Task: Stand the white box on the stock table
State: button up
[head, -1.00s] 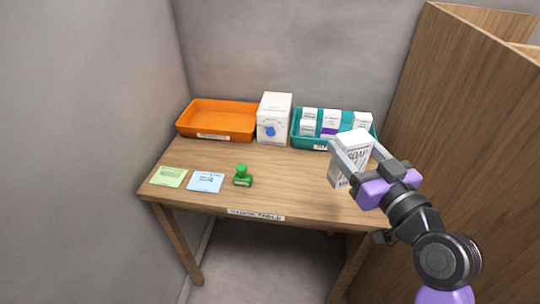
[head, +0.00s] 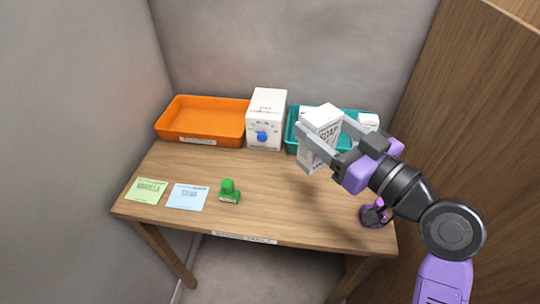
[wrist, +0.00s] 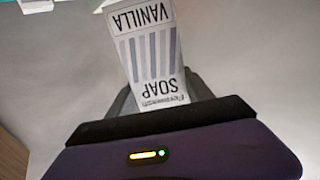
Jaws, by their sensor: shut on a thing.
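The white box (head: 319,140), printed with the word SOAP, is held between the fingers of my gripper (head: 322,138). It is slightly tilted and hangs above the right part of the stock table (head: 255,215), in front of the teal tray. In the wrist view the white box (wrist: 148,50) shows grey stripes and the words VANILLA and SOAP upside down, between the fingers. Whether its bottom touches the table is hard to tell, but it appears to be above it.
An orange tray (head: 160,128), a white dispenser with a blue knob (head: 267,105) and a teal tray (head: 291,135) with white boxes line the back. A green card (head: 147,190), blue card (head: 187,197) and green stamp (head: 229,191) lie front left. A purple object (head: 374,213) stands front right. The table's middle is clear.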

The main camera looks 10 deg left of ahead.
notch_tip(320, 180, down, 20)
jog(key=b, duration=0.1)
dwell(0.5)
jog(key=shift+w+f+b, duration=0.1)
jog(key=shift+b, duration=0.2)
jog(key=o, duration=1.4)
jog(key=shift+r, duration=0.2)
jog(key=b+v, duration=0.1)
jog(key=v, duration=0.6)
jog(key=shift+d, duration=0.2)
